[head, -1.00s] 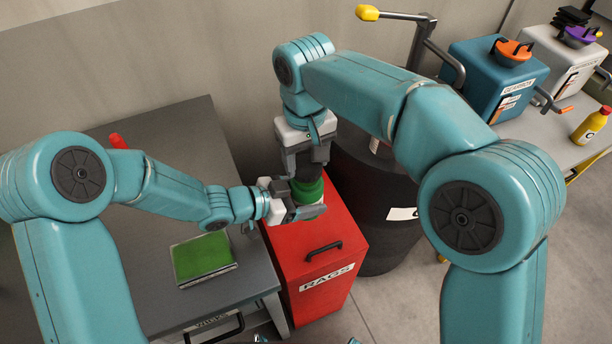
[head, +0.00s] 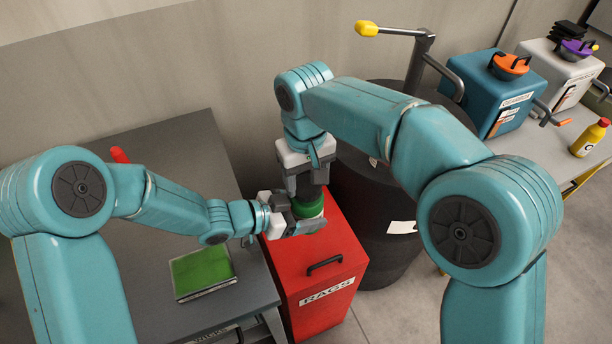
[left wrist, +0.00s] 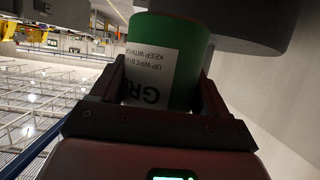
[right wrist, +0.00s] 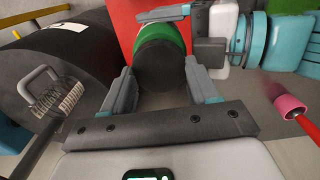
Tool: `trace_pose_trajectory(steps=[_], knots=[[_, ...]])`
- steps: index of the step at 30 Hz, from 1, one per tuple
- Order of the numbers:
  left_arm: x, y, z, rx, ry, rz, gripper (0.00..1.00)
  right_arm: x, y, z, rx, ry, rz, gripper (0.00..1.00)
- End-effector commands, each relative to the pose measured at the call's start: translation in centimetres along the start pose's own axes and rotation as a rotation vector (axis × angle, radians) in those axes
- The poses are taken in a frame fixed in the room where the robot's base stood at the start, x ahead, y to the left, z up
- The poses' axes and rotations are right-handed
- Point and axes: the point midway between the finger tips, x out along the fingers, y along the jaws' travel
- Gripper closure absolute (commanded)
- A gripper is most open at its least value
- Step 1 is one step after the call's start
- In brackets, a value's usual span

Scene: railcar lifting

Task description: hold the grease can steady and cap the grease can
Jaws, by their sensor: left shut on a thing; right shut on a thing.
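The green grease can (head: 309,208) stands upright over the top of the red RAGS box. My left gripper (head: 300,224) is shut around its side; the left wrist view shows the can's green wall and white label (left wrist: 150,75), upside down in that picture, between the fingers. My right gripper (head: 305,188) points down from above, shut on a dark round cap (right wrist: 163,66). The cap is over the can, and the green rim (right wrist: 168,32) shows behind it in the right wrist view. I cannot tell whether the cap is seated. In the head view the fingers mostly hide the cap.
The red RAGS box (head: 334,287) stands beside the grey bench (head: 180,318), which carries a green pad (head: 203,267) and a red-handled tool (head: 119,155). A black drum (head: 395,262) stands close behind the right gripper. A side table (head: 545,140) holds several containers.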

Motion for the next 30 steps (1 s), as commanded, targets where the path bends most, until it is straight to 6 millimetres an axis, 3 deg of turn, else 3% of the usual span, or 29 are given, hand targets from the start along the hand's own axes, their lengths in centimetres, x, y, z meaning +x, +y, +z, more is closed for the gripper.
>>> trace_pose_trajectory(steps=[21, 22, 23, 24, 30], knots=[[0.0, 0.0, -0.1, 0.001, 0.002, 0.0, 0.8, 1.2, 0.0, 0.0, 0.0, -0.001, 0.0, 0.74], [0.0, 0.0, -0.1, 0.001, 0.002, 0.0, 1.0, 1.1, 0.0, 0.0, 0.0, 0.0, 0.0, 0.31], [0.0, 0.0, -0.1, 0.001, 0.002, 0.0, 1.0, 1.1, 0.0, 0.0, 0.0, 0.0, 0.0, 0.22], [0.0, 0.0, -0.1, 0.001, 0.002, 0.0, 1.0, 1.1, 0.0, 0.0, 0.0, 0.0, -0.001, 0.16], [0.0, 0.0, -0.1, 0.002, 0.002, 0.0, 1.0, 1.1, -0.2, 0.0, -0.001, 0.0, -0.005, 0.16]])
